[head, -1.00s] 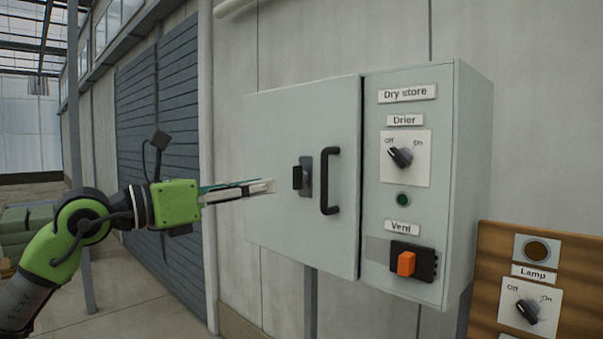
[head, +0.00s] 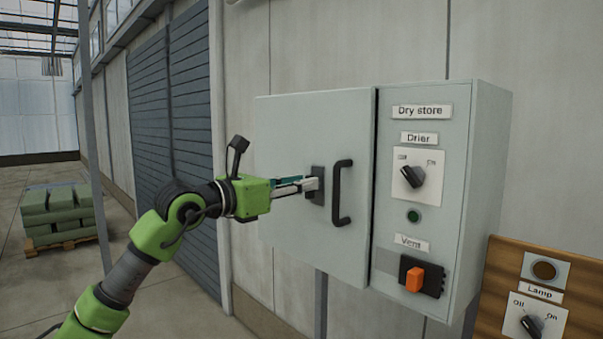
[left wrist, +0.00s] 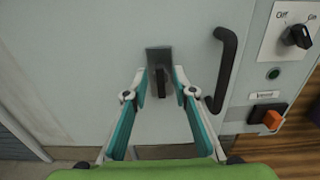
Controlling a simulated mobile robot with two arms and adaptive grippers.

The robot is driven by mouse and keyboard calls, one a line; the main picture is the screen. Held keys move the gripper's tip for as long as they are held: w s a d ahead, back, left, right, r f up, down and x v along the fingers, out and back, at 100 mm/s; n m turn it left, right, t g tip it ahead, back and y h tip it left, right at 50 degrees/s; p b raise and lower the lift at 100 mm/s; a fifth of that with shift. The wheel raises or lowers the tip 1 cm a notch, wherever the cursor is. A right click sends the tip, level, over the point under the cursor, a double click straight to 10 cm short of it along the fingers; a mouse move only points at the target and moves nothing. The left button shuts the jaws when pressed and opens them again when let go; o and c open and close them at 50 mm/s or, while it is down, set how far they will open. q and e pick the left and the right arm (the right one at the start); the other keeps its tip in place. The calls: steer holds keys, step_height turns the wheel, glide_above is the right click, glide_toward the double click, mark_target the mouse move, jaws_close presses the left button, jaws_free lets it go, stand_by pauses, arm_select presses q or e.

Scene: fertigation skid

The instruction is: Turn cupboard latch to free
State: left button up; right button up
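The cupboard (head: 310,125) is a pale grey box on the wall, labelled Dry store, with its door shut. Its latch (head: 318,181) is a dark plate with a small black knob, left of the black door handle (head: 342,193). In the left wrist view the latch knob (left wrist: 162,82) stands upright. My left gripper (head: 308,184) is at the latch. In the left wrist view its fingers (left wrist: 161,76) are apart, one each side of the knob, with a gap showing; I cannot tell if either touches it. My right gripper is not in view.
Right of the door are the Drier switch (head: 412,176), a green lamp (head: 413,216) and an orange Vent switch (head: 415,280). A wooden board with a Lamp switch (head: 532,325) is at lower right. Green sacks on a pallet (head: 60,245) stand far left. The floor between is clear.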

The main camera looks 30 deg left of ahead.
arm_select(q)
steer(key=shift+w+d, duration=0.1)
steer(key=shift+w, duration=0.25)
jaws_close()
steer(key=shift+s+d+f+m+b, duration=0.2)
steer(key=shift+m+b, duration=0.65)
steer(key=shift+m, duration=2.15)
steer(key=shift+w+d+f+m+b, duration=0.2)
steer(key=shift+m+b, duration=0.6)
steer(key=shift+m, duration=2.2)
steer(key=shift+s+d+f+m+b, duration=0.25)
steer(key=shift+m+b, duration=0.6)
steer(key=shift+m, duration=2.15)
jaws_free()
